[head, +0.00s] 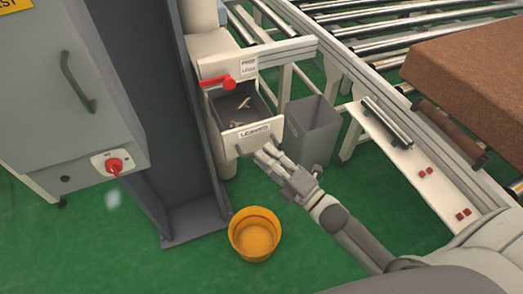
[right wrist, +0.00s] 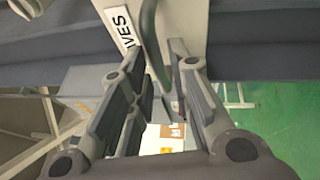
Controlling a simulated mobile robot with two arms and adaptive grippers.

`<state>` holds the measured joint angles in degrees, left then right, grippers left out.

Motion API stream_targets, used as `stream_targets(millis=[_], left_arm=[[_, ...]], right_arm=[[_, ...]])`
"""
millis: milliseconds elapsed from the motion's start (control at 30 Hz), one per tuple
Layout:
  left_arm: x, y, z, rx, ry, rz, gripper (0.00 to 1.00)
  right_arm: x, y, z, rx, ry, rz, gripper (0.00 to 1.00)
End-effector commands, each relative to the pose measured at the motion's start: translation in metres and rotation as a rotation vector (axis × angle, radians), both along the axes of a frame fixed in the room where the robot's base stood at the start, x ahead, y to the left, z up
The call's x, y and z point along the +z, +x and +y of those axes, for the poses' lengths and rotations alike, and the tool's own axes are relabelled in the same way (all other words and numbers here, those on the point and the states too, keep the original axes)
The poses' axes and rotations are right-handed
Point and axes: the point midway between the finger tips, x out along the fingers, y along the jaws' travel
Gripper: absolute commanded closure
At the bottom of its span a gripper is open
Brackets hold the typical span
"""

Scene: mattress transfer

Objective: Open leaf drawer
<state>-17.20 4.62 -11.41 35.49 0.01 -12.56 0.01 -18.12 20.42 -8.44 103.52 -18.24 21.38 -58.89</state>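The leaf drawer (head: 257,132) stands pulled out from the grey-white cabinet, with a "LEAVES" label on its front and a few small pale pieces inside. Its label also shows in the right wrist view (right wrist: 126,32). My right gripper (head: 263,156) is at the lower front of the drawer. In the right wrist view its fingers (right wrist: 160,95) are apart, with the dark curved drawer handle (right wrist: 152,45) in the gap between them. I cannot tell whether the fingers touch the handle. My left gripper is not in view.
A red lever (head: 218,81) sits above the drawer. A grey bin (head: 312,130) stands right of it, and a yellow bucket (head: 255,233) is on the green floor below. A dark post (head: 140,100) stands left. A roller conveyor (head: 390,40) and brown mattress (head: 480,75) are at right.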

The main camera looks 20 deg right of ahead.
Motion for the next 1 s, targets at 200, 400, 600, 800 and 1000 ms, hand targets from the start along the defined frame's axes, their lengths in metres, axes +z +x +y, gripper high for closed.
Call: stream_targets(millis=[200,400,600,800,1000], left_arm=[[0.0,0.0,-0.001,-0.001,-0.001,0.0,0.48],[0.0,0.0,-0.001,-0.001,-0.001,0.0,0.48],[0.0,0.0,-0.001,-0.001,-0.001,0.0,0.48],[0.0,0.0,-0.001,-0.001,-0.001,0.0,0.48],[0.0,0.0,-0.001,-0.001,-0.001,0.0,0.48]], right_arm=[[-0.008,-0.038,-0.017,-0.001,0.0,0.004,0.81],[-0.013,-0.066,-0.03,-0.001,0.0,0.003,0.81],[-0.015,-0.08,-0.037,-0.001,0.0,0.001,0.81],[-0.016,-0.083,-0.038,0.0,0.0,0.0,0.81],[-0.016,-0.083,-0.038,0.0,0.0,0.0,0.81]])
